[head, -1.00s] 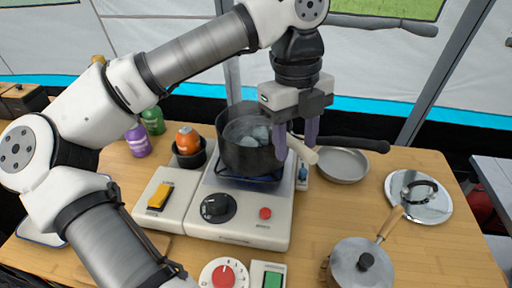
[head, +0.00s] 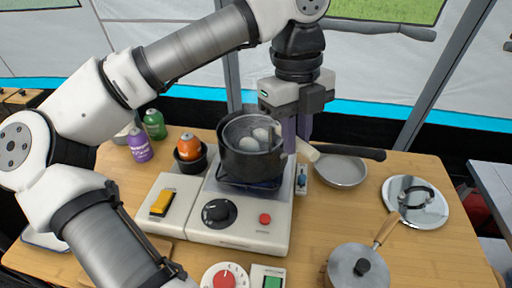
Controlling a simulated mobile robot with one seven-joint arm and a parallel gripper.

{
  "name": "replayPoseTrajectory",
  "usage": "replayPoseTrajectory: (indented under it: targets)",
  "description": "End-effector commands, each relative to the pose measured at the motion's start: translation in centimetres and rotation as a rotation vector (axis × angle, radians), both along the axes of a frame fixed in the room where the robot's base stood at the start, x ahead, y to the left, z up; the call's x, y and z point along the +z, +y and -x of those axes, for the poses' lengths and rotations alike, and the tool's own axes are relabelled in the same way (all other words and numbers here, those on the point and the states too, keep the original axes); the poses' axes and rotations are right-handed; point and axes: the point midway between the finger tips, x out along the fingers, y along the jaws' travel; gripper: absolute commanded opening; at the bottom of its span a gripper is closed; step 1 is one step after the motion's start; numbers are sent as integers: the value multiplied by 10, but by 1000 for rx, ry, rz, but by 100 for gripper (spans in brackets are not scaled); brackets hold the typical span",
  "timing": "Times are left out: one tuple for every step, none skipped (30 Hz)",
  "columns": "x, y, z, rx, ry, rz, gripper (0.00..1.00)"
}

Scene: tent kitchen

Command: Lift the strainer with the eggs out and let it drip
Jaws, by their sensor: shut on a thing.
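The strainer (head: 239,127) shows its mesh rim at the top of the dark pot (head: 249,165), with pale eggs (head: 261,136) in it. The pot stands on the stove (head: 240,209). My gripper (head: 298,148) points down at the pot's right side and is shut on the strainer's pale handle (head: 308,151). The strainer's lower part is hidden by the pot wall. I cannot tell whether water drips from it.
A frying pan (head: 342,173) with a dark handle lies right of the pot. A steel lid (head: 416,203) and a small lidded saucepan (head: 358,268) are farther right. An orange timer (head: 189,148) sits in a dark cup left of the pot.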

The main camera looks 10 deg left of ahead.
Motion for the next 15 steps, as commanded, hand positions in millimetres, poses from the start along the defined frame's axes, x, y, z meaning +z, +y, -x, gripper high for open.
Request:
replayPoseTrajectory:
  targets:
    - [8,0,0,0,-2,-1,0]
    - [10,0,0,0,-2,-1,0]
    - [13,0,0,0,-2,-1,0]
    - [15,0,0,0,-2,-1,0]
    - [18,0,0,0,-2,-1,0]
    - [21,0,0,0,-2,-1,0]
    - [23,0,0,0,-2,-1,0]
    - [25,0,0,0,-2,-1,0]
    - [28,0,0,0,-2,-1,0]
    - [31,0,0,0,-2,-1,0]
    - [33,0,0,0,-2,-1,0]
    - [36,0,0,0,-2,-1,0]
    - [39,0,0,0,-2,-1,0]
    - [41,0,0,0,-2,-1,0]
    - [44,0,0,0,-2,-1,0]
